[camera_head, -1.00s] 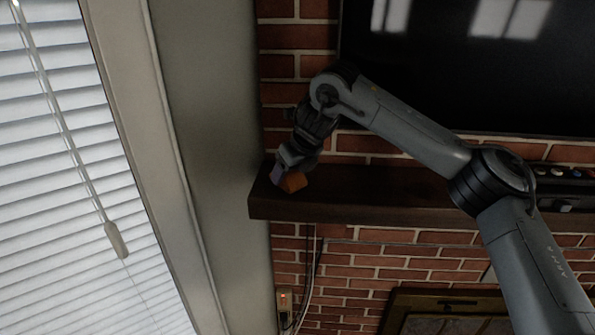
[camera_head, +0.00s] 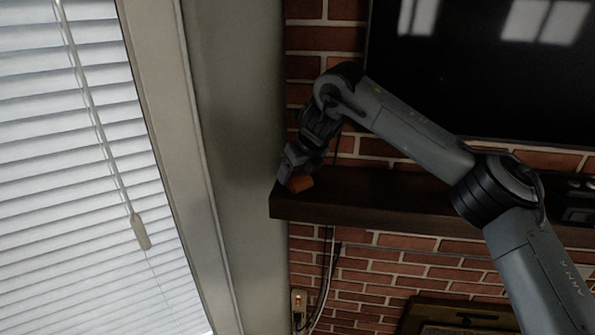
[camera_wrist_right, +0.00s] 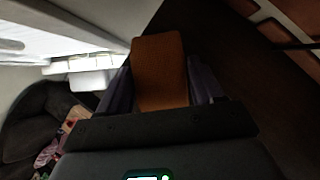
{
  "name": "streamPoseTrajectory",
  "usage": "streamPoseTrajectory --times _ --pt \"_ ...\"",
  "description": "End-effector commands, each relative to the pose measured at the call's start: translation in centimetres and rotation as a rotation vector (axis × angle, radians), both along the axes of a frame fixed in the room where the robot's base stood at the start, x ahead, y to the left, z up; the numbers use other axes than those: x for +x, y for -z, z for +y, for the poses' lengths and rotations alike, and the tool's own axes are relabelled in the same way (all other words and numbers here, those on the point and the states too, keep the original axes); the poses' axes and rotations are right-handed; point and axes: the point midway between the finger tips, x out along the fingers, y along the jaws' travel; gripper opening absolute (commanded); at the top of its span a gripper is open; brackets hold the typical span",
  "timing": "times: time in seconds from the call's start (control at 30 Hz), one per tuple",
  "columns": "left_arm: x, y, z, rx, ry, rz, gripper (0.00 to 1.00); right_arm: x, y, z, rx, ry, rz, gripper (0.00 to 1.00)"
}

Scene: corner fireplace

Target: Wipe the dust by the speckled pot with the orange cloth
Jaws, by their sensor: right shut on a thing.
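The orange cloth (camera_head: 301,183) is a small block-like shape at the left end of the dark wooden mantel (camera_head: 380,212). My right gripper (camera_head: 292,176) is shut on it, low at the mantel's top. In the right wrist view the cloth (camera_wrist_right: 160,72) stands between the two purplish fingers of my right gripper (camera_wrist_right: 158,88). Whether the cloth touches the mantel, I cannot tell for sure. I see no speckled pot and can make out no dust in these views. My left gripper is not in view.
A brick wall (camera_head: 400,262) rises behind the mantel, with a dark TV screen (camera_head: 480,70) above it. Small items (camera_head: 578,200) sit on the mantel at far right. A window with blinds (camera_head: 85,180) is at left. Cables hang below the mantel.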

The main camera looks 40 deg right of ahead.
Motion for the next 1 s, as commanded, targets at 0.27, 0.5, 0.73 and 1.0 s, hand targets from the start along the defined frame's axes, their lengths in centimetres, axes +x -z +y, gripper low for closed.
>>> streamPoseTrajectory --times 0.27,0.5,0.73,1.0 --pt "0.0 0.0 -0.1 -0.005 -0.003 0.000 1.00 0.0 -1.5 0.0 -0.001 0.000 0.000 0.42" --pt "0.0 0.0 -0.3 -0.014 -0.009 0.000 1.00 0.0 -4.1 0.0 -0.002 0.000 -0.002 0.42" --pt "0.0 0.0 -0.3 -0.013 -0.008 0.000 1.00 0.0 -5.7 0.0 -0.001 0.000 -0.001 0.42" --pt "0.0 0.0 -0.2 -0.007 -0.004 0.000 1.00 0.0 -6.0 0.0 0.000 0.000 0.000 0.42"
